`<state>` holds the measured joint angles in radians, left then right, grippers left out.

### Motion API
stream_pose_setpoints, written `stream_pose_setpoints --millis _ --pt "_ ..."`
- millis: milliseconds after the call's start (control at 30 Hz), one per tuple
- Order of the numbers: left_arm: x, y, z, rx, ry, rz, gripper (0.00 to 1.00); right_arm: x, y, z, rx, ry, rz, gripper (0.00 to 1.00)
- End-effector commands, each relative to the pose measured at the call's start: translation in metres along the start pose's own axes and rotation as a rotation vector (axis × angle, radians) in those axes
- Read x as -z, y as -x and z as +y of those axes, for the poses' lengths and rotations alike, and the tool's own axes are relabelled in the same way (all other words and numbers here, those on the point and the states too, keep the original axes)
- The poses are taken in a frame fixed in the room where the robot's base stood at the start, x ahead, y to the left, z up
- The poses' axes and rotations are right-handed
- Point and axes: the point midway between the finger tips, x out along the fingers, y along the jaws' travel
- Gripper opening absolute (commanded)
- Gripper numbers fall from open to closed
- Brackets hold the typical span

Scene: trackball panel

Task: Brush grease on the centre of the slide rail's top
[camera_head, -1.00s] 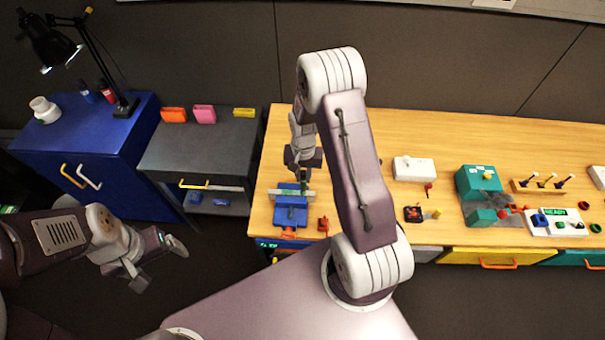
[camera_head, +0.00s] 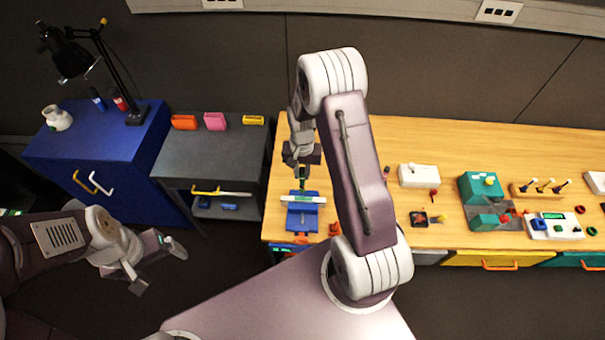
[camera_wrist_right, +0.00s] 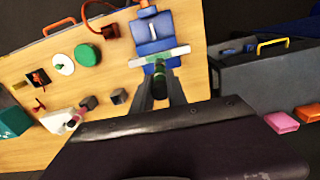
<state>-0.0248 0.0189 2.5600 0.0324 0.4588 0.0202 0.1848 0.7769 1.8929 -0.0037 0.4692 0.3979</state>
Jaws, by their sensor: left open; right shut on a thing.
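The slide rail (camera_head: 303,199) is a pale bar lying across a blue vise (camera_head: 302,216) at the left end of the wooden bench. It also shows in the right wrist view (camera_wrist_right: 178,53). My right gripper (camera_head: 301,168) is above and behind the rail in the head view. It is shut on a dark green brush (camera_wrist_right: 159,88), which points down toward the rail's middle. In the right wrist view the brush's far end overlaps the rail; I cannot tell if they touch. My left gripper (camera_head: 160,266) is open and empty, away from the bench at the lower left.
A round green-lidded item (camera_wrist_right: 88,55) and small parts stand near the vise. A white box (camera_head: 418,175) and a teal machine (camera_head: 480,188) stand further right on the bench (camera_head: 450,140). A dark cabinet (camera_head: 212,158) adjoins on the left. My right arm hides part of the bench.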

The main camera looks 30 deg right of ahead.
Motion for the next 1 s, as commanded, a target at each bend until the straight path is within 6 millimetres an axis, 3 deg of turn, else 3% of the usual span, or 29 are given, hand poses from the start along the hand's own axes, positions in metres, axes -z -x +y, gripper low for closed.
stream_pose_setpoints --millis 200,800,1000 --pt "0.002 0.018 0.0 0.0 0.0 0.0 0.87 0.002 0.021 0.0 0.0 0.001 0.0 0.0" --pt "0.002 0.018 0.0 0.0 0.0 0.0 0.87 0.002 0.022 0.0 0.0 0.004 -0.001 0.0" --pt "0.002 0.018 0.0 0.0 0.0 0.0 0.87 -0.022 0.02 0.01 -0.001 0.038 -0.004 0.0"
